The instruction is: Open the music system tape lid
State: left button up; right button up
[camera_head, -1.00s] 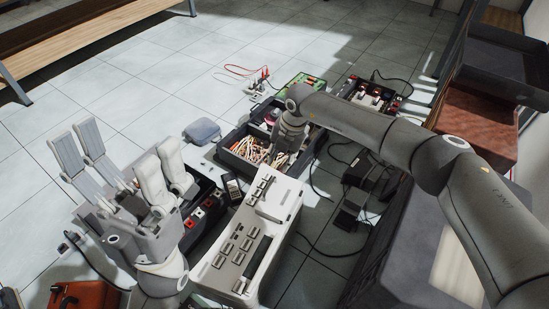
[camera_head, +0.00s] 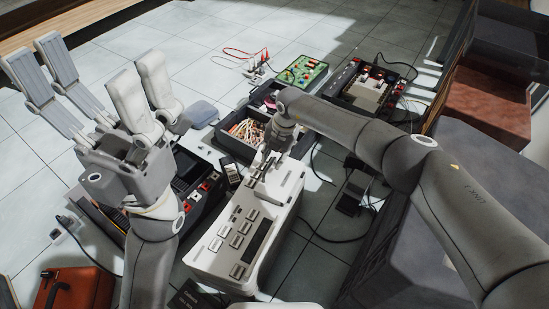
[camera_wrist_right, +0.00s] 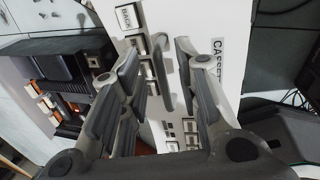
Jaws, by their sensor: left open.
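The music system (camera_head: 215,262) is a long white box on the floor with rows of grey buttons and a dark strip along its top. In the right wrist view its white top (camera_wrist_right: 200,20) carries a label reading "CASS..." (camera_wrist_right: 216,62). My right gripper (camera_head: 268,172) is over its far end. In the wrist view the right gripper (camera_wrist_right: 160,75) has its fingers apart, with a slim grey bar (camera_wrist_right: 160,85) between them. I cannot tell whether they touch it. The lid's edges are not clear. My left gripper (camera_head: 95,72) is open, raised and empty, left of the music system.
A dark device with red and white sockets (camera_head: 200,195) stands left of the music system. A black tray of sticks (camera_head: 238,150) lies beyond it. Cables and black adapters (camera_head: 352,190) lie to the right. An orange-red case (camera_head: 75,288) is at bottom left. Tiles at upper left are clear.

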jog(key=shift+c, duration=0.3)
jog(key=shift+f, duration=0.1)
grip_shut()
